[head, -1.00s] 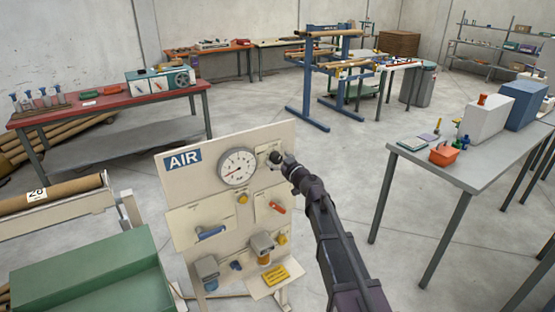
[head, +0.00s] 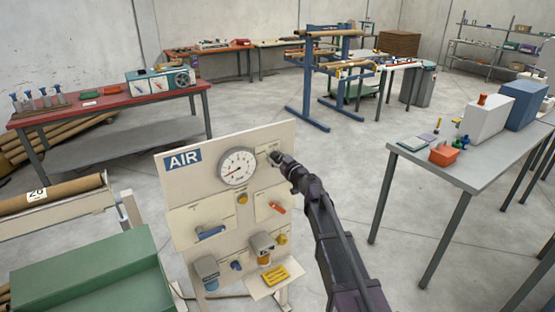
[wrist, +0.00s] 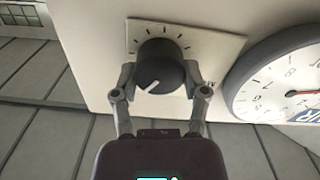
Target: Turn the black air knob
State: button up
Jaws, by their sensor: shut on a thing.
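The black air knob (wrist: 160,68) sits on a pale plate with tick marks in the wrist view. Its white pointer line aims toward the lower left of that picture. My gripper (wrist: 160,85) has one finger on each side of the knob and is shut on it. In the head view my gripper (head: 274,157) is at the upper right of the AIR panel (head: 180,185), and it hides most of the knob. The round pressure gauge (head: 238,167) is just left of my gripper; its red needle points to the lower left. The gauge (wrist: 285,85) also shows in the wrist view.
Below the gauge the panel carries a red lever (head: 277,208), a blue handle (head: 211,233) and several small fittings. A green box (head: 90,270) stands at the lower left. A grey table (head: 470,165) is at the right. Open floor lies between.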

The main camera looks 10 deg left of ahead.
jog(key=m, duration=0.6)
jog(key=shift+w, duration=0.1)
jog(key=m, duration=0.6)
jog(key=shift+w+d+f, duration=0.1)
jog(key=m, duration=0.7)
jog(key=shift+f, duration=0.1)
jog(key=m, duration=0.6)
jog(key=shift+f+m+b, duration=0.15)
jog(key=shift+m+b, duration=0.15)
jog(key=shift+b, duration=0.05)
jog(key=shift+w, duration=0.1)
jog(key=o, duration=1.1)
jog(key=shift+o, duration=0.2)
